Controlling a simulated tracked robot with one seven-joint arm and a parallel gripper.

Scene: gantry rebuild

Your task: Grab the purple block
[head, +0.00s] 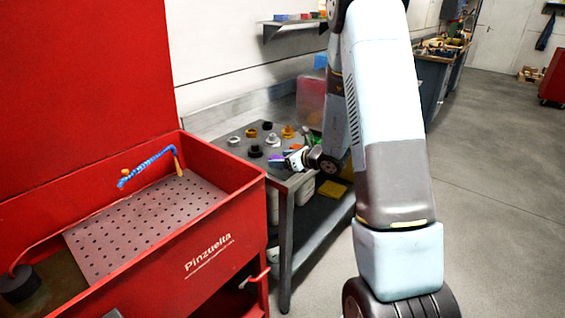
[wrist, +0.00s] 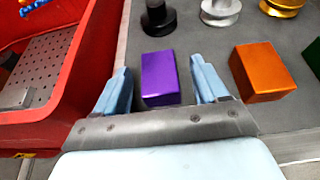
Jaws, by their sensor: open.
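The purple block (wrist: 160,78) lies on the grey table, and in the wrist view it sits between the two light-blue fingers of my gripper (wrist: 161,88). The fingers are apart, with a gap on both sides of the block. In the head view the purple block (head: 276,158) is a small patch near the table's front edge, partly hidden by my gripper (head: 284,160). My gripper comes to it from the right.
An orange block (wrist: 264,72) lies just right of my right finger. A black round part (wrist: 158,18) and a silver one (wrist: 221,10) stand behind the purple block. The red wash tub (head: 225,163) borders the grey table (head: 287,184) on the left.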

